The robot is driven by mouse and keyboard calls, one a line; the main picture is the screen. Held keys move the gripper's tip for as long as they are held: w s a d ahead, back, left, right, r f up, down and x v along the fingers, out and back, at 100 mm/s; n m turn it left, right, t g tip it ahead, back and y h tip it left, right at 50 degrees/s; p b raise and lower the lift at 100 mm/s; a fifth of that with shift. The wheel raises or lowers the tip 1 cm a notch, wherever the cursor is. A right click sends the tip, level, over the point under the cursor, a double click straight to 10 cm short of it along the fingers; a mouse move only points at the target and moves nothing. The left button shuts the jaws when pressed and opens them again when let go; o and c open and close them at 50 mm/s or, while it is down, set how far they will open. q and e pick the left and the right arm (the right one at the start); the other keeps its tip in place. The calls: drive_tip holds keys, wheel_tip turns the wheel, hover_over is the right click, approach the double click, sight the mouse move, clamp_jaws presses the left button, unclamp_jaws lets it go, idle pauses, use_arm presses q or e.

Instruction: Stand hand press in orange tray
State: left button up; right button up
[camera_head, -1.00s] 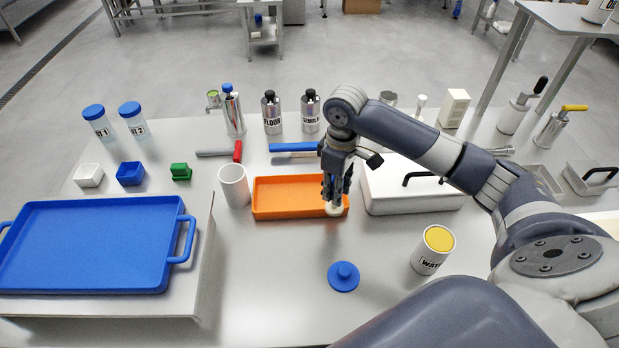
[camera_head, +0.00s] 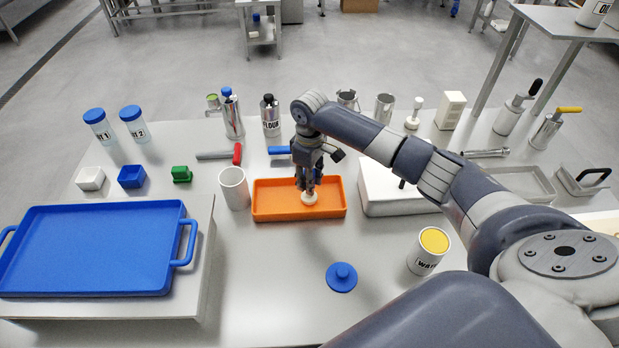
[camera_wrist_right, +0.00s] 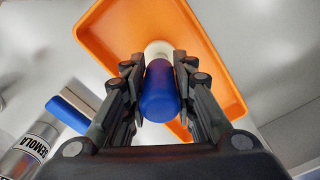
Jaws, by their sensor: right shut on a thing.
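The orange tray (camera_head: 270,208) lies on the table in the middle of the head view. My right gripper (camera_head: 308,188) is over the tray and points down. It is shut on the blue handle of the hand press (camera_wrist_right: 160,92), which shows between the fingers in the right wrist view. The pale round foot of the press (camera_head: 310,198) shows below the fingertips, inside the tray's outline. The orange tray also fills the upper part of the right wrist view (camera_wrist_right: 100,45). I cannot tell whether the foot touches the tray floor. My left gripper is not in view.
A white cup (camera_head: 234,188) stands close to the tray's left end. A white box (camera_head: 385,195) is close on its right. A blue lid (camera_head: 341,277) lies in front. A blue tray (camera_head: 90,245) is on a raised stand at left.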

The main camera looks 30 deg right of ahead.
drive_tip(key=shift+f, duration=0.15)
drive_tip(key=o, duration=0.9)
drive_tip(key=shift+f, duration=0.1)
wheel_tip(320, 180, up, 12)
drive_tip(key=shift+r+b, duration=0.2)
drive_tip(key=shift+b, duration=0.5)
